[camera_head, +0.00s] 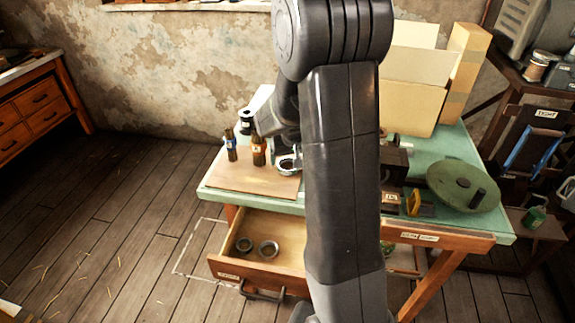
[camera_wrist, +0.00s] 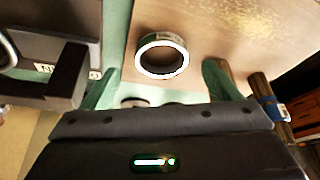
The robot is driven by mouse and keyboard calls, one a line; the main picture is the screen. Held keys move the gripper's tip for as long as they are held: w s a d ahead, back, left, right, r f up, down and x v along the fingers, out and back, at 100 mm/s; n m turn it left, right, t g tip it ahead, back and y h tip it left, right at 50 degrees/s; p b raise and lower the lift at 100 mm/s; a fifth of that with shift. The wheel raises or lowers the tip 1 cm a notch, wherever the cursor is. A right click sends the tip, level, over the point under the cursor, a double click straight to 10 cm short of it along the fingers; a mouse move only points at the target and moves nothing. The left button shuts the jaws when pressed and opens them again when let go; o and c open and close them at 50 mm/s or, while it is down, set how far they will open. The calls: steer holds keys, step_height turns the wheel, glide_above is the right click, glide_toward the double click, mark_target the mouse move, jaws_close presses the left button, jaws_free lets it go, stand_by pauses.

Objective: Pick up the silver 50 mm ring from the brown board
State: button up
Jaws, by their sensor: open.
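The silver ring (camera_wrist: 162,75) lies flat on the brown board (camera_wrist: 228,25) in the wrist view, near the board's left edge. In the head view the ring (camera_head: 287,171) shows beside my arm, on the right part of the board (camera_head: 235,182). My gripper (camera_wrist: 161,68) is open and empty. In the wrist view one finger is left of the ring and one is right of it, with a gap on each side. How high the fingertips are above the board I cannot tell. In the head view my arm hides most of the gripper.
Two brown bottles (camera_head: 258,150) (camera_head: 231,147) stand on the board, close to my gripper's side. An open drawer (camera_head: 228,268) below holds two dark rings.

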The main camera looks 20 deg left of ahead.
mark_target(288, 167)
steer(key=shift+x, duration=1.85)
steer(key=shift+a, duration=0.15)
steer(key=c, duration=1.1)
